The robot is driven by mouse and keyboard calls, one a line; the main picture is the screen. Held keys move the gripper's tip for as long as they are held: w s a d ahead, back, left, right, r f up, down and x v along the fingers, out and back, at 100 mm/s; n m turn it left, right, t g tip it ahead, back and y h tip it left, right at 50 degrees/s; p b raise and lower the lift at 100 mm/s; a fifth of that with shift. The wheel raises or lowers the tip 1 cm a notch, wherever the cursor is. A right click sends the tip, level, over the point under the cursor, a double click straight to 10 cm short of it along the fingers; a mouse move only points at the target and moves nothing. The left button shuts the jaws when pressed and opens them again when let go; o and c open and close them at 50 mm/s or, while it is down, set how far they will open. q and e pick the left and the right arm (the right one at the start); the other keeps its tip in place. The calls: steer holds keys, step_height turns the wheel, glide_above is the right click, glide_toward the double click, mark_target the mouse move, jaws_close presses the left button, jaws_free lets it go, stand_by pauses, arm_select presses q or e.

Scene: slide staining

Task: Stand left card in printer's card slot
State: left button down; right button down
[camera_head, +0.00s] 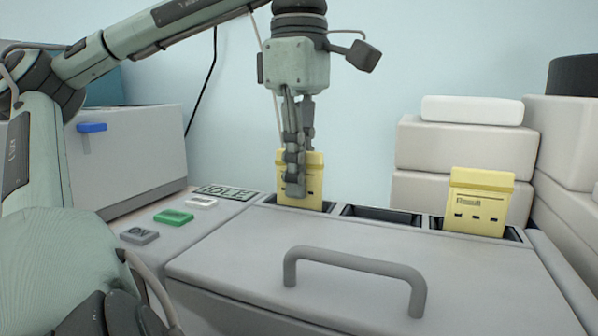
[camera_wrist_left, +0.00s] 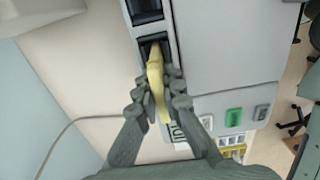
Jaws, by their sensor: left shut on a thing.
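The left card (camera_head: 313,182) is yellow with small dark marks and stands upright at the left slot in the back row of the grey machine (camera_head: 240,245). My left gripper (camera_head: 296,175) points down from above and is shut on this card, with a finger across its front. In the left wrist view the gripper (camera_wrist_left: 158,95) pinches the card (camera_wrist_left: 154,72) edge-on, over the dark slot (camera_wrist_left: 152,44). The card's lower edge is hidden by the slot's rim, so its depth cannot be told. My right gripper is not in view.
A second yellow card (camera_head: 479,200) stands in the right slot. The middle slot (camera_head: 381,215) is empty. A lid with a grey handle (camera_head: 355,262) lies in front. Green, white and grey buttons (camera_head: 173,216) are at the left. Pale boxes (camera_head: 452,148) stand behind at the right.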

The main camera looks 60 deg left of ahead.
arm_select(q)
steer(key=shift+f, duration=0.1)
steer(key=c, duration=2.1)
jaws_free()
steer(key=o, duration=0.4)
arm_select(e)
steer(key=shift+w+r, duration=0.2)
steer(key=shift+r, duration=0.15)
